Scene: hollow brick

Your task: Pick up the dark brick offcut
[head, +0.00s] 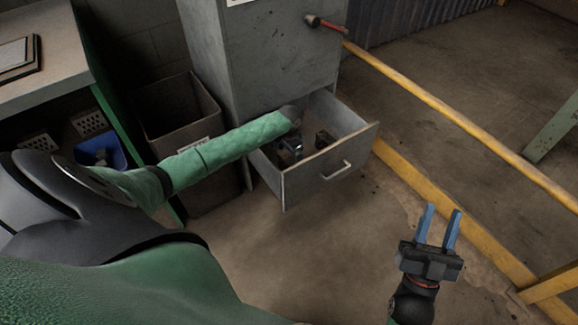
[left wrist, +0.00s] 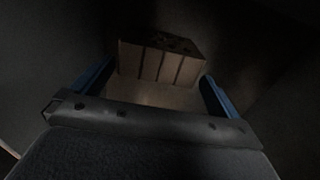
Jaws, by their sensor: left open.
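The dark brick offcut (head: 325,139) lies inside the open grey drawer (head: 330,170), toward its right side. In the left wrist view the brick (left wrist: 162,58) shows ribbed sides and a dark, holed top, in dim light. My left gripper (head: 291,150) is down in the drawer, left of the brick. In the left wrist view its blue fingers (left wrist: 157,80) are spread open, with the brick ahead of and between their tips. Contact is not visible. My right gripper (head: 438,225) is open and empty, out over the floor to the right of the drawer.
A yellow rail (head: 460,125) runs along the right. Floor in front of the drawer is clear.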

